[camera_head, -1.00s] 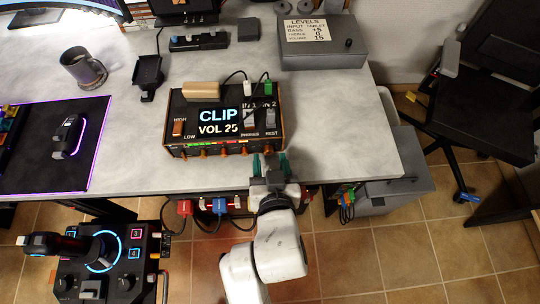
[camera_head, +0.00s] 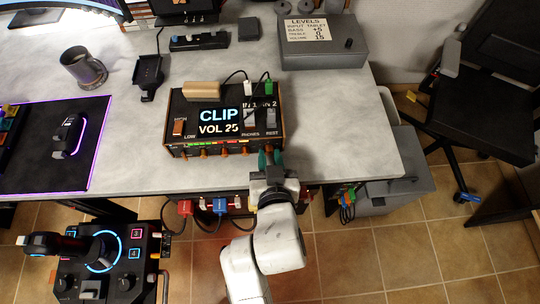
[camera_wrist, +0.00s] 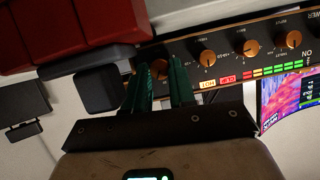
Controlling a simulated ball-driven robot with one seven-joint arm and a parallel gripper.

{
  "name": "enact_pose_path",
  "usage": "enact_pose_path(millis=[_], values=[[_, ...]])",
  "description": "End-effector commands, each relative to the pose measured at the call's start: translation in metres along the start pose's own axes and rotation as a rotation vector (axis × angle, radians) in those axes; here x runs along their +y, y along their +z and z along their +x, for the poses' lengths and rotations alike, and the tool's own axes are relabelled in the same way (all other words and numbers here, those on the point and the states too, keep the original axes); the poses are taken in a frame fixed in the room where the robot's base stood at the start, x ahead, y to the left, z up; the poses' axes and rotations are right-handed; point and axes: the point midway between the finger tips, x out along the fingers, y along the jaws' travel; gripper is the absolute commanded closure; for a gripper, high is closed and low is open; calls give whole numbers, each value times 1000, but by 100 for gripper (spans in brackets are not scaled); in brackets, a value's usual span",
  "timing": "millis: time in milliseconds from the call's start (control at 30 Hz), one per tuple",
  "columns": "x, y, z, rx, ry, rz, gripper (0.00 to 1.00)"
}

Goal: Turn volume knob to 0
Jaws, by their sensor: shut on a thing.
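The black amplifier box (camera_head: 180,140) stands near the front edge of the desk. Its display (camera_head: 218,122) reads CLIP and VOL 25. A row of orange-brown knobs (camera_head: 204,153) runs along its front; several also show in the wrist view (camera_wrist: 208,57). My gripper (camera_head: 268,158) is at the right end of this row. In the wrist view my gripper's green fingers (camera_wrist: 158,75) are shut around the end knob (camera_wrist: 159,67), which is partly hidden between them. Its label and pointer cannot be read.
A grey box (camera_head: 345,58) at the back right carries a LEVELS card (camera_head: 307,29). A metal mug (camera_head: 84,68) and a phone-like stand (camera_head: 148,75) are at the left. Coloured plugs (camera_head: 219,205) hang under the desk edge. A wooden block lies on the amplifier (camera_head: 201,90).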

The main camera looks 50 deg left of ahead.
Motion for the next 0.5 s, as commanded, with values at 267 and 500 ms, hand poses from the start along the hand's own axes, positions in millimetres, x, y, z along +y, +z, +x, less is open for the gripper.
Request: enact_pose_path(millis=[267,500], values=[[0,0,0,0,6,-14,100],[-1,1,0,0,44,-104,100]])
